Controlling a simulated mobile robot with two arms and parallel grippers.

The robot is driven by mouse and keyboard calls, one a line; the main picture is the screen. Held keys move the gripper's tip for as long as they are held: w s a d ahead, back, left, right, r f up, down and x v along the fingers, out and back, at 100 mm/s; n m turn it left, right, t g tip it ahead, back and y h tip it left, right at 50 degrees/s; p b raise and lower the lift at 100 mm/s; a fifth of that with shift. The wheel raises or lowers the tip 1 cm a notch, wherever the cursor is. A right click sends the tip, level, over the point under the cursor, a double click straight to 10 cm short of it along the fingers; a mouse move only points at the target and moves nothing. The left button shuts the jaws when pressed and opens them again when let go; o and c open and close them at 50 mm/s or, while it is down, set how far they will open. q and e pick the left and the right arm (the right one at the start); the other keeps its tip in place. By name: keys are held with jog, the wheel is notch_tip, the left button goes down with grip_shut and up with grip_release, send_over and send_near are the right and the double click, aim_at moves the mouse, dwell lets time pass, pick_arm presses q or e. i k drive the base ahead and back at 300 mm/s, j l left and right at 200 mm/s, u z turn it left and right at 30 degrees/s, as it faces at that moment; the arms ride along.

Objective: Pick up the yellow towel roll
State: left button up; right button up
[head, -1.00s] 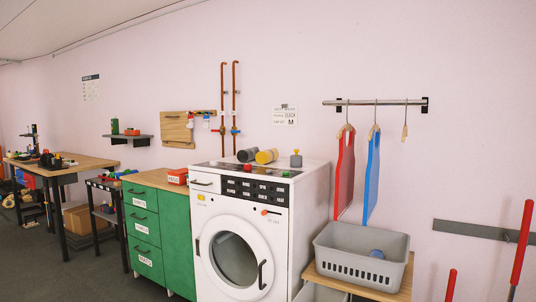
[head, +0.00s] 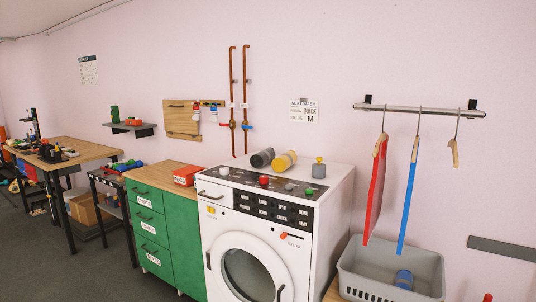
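The yellow towel roll (head: 284,160) lies on its side on top of the white washing machine (head: 330,177), towards the back. A dark grey roll (head: 262,158) lies just to its left, close beside it. A small grey bottle with a yellow top (head: 319,168) stands upright to its right. Neither of my grippers shows in the head view.
A green drawer cabinet (head: 165,228) with a red box (head: 186,175) on it stands left of the machine. A grey basket (head: 390,270) holding a blue item (head: 404,279) stands to the right, below red and blue hanging pieces (head: 376,190). Grey floor shows at the lower left.

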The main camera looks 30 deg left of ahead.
aim_at(280, 163)
jog(key=i+j+u, duration=0.15)
jog(key=i+j, duration=0.15)
jog(key=j, duration=0.35)
jog(key=i+j+u, duration=0.15)
jog(key=i+j, duration=0.15)
jog(key=j, duration=0.35)
jog(key=i+j+u, duration=0.2)
jog(key=i+j, duration=0.15)
jog(key=j, duration=0.2)
jog(key=i+j+u, duration=0.15)
jog(key=i+j, duration=0.25)
jog(key=j, duration=0.15)
